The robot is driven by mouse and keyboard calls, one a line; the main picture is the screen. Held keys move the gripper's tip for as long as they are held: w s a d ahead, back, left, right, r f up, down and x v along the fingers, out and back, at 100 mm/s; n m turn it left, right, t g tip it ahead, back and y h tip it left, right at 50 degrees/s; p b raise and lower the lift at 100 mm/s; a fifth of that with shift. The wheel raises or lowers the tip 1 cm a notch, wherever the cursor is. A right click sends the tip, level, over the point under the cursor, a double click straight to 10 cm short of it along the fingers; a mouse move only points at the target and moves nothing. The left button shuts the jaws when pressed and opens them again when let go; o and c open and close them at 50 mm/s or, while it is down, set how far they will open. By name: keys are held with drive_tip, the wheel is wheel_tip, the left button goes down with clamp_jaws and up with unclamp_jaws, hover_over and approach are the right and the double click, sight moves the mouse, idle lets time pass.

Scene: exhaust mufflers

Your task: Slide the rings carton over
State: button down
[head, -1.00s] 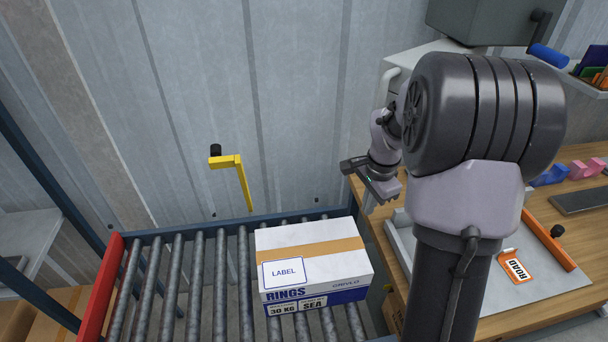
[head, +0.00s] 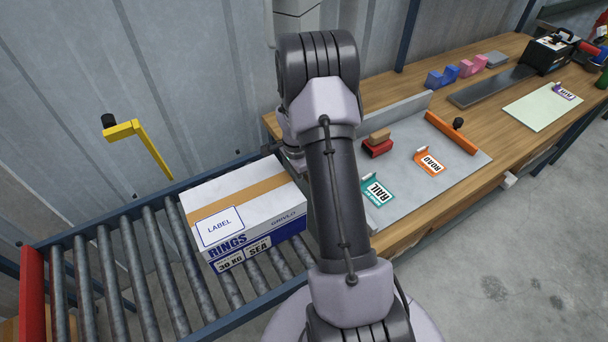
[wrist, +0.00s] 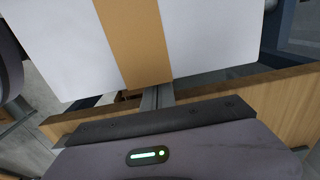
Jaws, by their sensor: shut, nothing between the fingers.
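The rings carton (head: 262,205) is a white box with tan tape along its top, a label, and blue print reading RINGS, 30 KG and SEA. It sits on the roller conveyor (head: 160,262), at the end near the bench. My gripper (wrist: 160,94) is shut and empty, close to the carton's tape-striped face (wrist: 206,40) in the wrist view. I cannot tell whether they touch. In the head view my arm hides most of the gripper, at the carton's right end.
A red end stop (head: 32,300) closes the conveyor's left end, with bare rollers between it and the carton. A yellow crank arm (head: 140,140) stands behind. The wooden bench (head: 400,240) on the right holds a grey board (head: 455,160) with RAIL and ROAD tags.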

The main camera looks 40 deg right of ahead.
drive_tip(key=shift+w+a, duration=0.1)
drive_tip(key=shift+a, duration=0.35)
drive_tip(key=w+a+b, duration=0.1)
drive_tip(key=w+a, duration=0.2)
drive_tip(key=a, duration=1.3)
drive_tip(key=w+a+b, duration=0.2)
drive_tip(key=w+a, duration=0.2)
drive_tip(key=a, duration=1.2)
drive_tip(key=w+a+b, duration=0.1)
drive_tip(key=w+a, duration=0.3)
drive_tip(key=a, duration=1.1)
drive_tip(key=shift+w+a+b, duration=0.2)
drive_tip(key=shift+a+b, duration=0.2)
